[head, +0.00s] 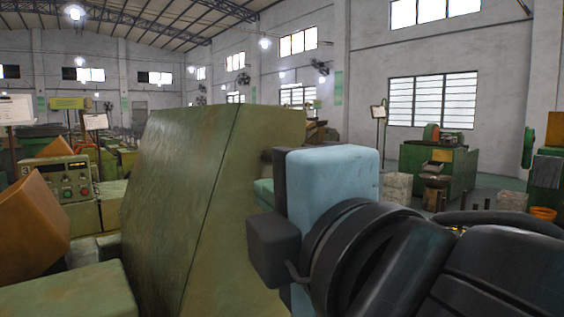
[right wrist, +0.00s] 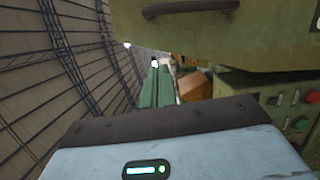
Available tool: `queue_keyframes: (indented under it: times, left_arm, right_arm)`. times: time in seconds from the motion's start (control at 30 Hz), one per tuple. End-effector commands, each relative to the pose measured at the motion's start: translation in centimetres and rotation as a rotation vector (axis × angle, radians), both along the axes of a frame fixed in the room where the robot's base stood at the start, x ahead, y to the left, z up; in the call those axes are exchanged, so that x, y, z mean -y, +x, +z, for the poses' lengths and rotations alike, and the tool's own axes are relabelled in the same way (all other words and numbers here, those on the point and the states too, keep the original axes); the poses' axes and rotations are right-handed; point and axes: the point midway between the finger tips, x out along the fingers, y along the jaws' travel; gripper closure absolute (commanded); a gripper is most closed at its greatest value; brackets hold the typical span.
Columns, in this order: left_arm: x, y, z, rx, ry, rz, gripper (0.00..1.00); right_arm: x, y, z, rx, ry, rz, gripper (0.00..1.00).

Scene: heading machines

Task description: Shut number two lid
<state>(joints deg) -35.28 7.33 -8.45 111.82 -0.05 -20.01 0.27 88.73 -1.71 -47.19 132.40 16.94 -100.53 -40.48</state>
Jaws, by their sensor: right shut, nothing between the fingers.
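A large worn green machine cover (head: 185,200) stands upright in the middle of the head view, with a slanted edge facing right. I take it to be the lid; no number shows on it. In the right wrist view a green panel (right wrist: 220,45) with a dark bar handle (right wrist: 190,8) fills the top. My right gripper (head: 272,250), light blue with dark fingers, is shut and empty at the cover's right side. I cannot tell whether it touches the cover. My left gripper is out of view.
A control box marked 3 (head: 62,180) and an orange part (head: 35,225) stand at the left. A button panel (right wrist: 298,115) is at the right of the wrist view. Another green machine (head: 440,170) and grey blocks (head: 397,188) stand farther back at the right.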

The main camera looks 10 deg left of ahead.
Motion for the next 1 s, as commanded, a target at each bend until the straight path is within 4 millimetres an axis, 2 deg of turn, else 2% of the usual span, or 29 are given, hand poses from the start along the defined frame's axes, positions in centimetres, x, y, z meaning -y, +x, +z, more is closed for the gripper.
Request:
queue_keyframes:
  times: [0.2, 0.43, 0.93, 1.0]
  left_arm:
    - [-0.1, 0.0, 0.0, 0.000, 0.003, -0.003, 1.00]
    - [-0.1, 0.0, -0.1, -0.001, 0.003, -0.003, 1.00]
    - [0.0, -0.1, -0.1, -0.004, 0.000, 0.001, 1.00]
    - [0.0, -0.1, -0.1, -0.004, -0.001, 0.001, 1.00]
  right_arm:
    - [-0.1, -0.8, 0.5, 0.034, -0.032, -0.008, 1.00]
    - [-0.7, 0.1, 0.5, 0.030, -0.030, -0.009, 1.00]
    - [-5.7, 7.2, 0.7, 0.029, -0.029, -0.009, 1.00]
    - [-5.5, 8.1, 0.8, 0.030, -0.027, -0.012, 1.00]
